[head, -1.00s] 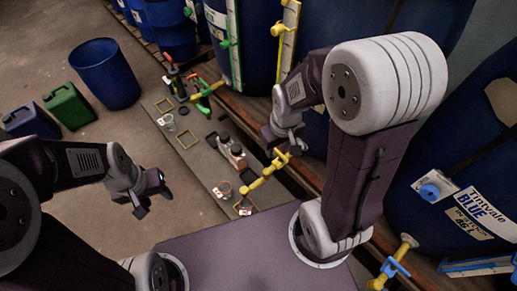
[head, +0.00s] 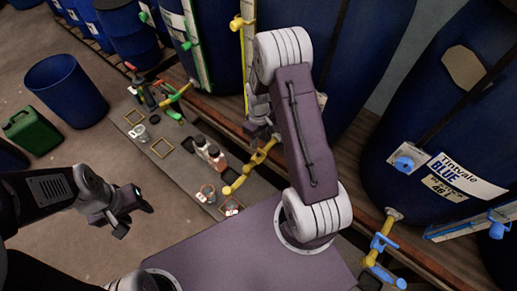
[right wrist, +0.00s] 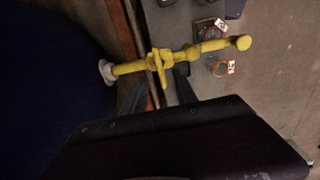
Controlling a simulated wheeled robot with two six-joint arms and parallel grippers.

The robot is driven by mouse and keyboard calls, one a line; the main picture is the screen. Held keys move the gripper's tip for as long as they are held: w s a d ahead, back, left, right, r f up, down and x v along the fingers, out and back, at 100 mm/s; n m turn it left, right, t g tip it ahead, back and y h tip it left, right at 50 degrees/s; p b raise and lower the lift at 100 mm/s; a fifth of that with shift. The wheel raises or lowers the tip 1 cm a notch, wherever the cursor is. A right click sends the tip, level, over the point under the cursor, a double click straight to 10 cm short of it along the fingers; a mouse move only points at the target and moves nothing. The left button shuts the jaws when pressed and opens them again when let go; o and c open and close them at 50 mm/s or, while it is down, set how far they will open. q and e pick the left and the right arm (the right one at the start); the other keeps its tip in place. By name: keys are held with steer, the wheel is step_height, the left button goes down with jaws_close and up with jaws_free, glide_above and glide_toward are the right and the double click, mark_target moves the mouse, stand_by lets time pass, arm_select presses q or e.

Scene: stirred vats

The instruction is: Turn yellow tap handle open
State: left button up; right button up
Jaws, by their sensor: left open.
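The yellow tap (head: 239,178) sticks out from a vat over the bench, below my right arm in the head view. In the right wrist view its yellow pipe (right wrist: 215,46) runs across the top. Its yellow handle (right wrist: 158,65) stands crosswise to the pipe. My right gripper (right wrist: 159,80) has its dark fingers apart, one on each side of the handle's lower end; I cannot tell whether they touch it. In the head view the right gripper is partly hidden by its arm. My left gripper (head: 128,208) is open and empty over the floor at the left.
A green tap (head: 176,97) and small jars (head: 208,151) are along the bench. A blue tap (head: 378,244) is at the lower right under a blue vat (head: 415,95). A blue bin (head: 65,90) and green canister (head: 33,130) stand on the floor.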

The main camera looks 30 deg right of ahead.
mark_target(259, 149)
step_height(259, 149, down, 7)
steer(key=shift+f, duration=0.1)
steer(key=shift+w, duration=0.1)
jaws_close()
